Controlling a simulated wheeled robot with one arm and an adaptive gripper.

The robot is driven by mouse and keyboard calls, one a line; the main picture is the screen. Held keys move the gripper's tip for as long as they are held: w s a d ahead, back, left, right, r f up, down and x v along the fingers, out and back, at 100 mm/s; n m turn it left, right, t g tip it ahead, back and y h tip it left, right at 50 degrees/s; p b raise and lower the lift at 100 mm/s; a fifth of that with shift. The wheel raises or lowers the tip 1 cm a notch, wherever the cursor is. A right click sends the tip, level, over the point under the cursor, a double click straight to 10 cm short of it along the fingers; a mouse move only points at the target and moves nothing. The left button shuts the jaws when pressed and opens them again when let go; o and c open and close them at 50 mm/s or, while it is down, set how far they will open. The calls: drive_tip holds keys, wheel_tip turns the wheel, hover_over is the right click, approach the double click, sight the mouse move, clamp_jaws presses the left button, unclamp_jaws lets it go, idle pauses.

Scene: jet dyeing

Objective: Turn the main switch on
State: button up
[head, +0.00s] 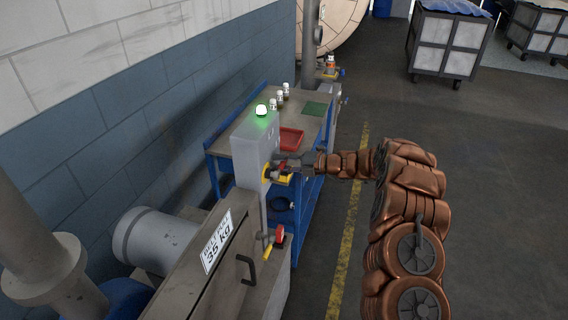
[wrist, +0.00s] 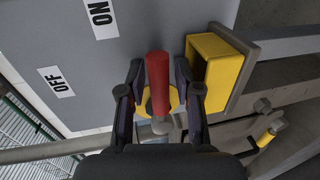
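The main switch is a red lever (wrist: 157,80) on a round yellow plate (wrist: 173,101), fixed to a grey cabinet (head: 247,155). The cabinet face carries an ON label (wrist: 101,18) and an OFF label (wrist: 57,81) in the wrist view. The lever points up in that view, nearer the height of ON than of OFF. My gripper (wrist: 159,88) is open, with one dark finger on each side of the lever and visible gaps between. In the head view my gripper (head: 289,164) is at the cabinet front and partly hides the switch.
A lit green lamp (head: 262,110) is on the cabinet top. A yellow box-shaped part (wrist: 208,72) sits close to my right finger. A blue bench with a red tray (head: 291,138) and small bottles stands behind.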

drive_tip(key=shift+o, duration=0.5)
drive_tip(key=shift+d, duration=0.1)
drive_tip(key=shift+s+d, duration=0.1)
drive_tip(key=v, duration=0.7)
drive_tip(key=shift+d, duration=0.3)
drive_tip(key=shift+s+a+r, duration=0.1)
drive_tip(key=shift+s+r, duration=0.05)
drive_tip(key=shift+r, duration=0.1)
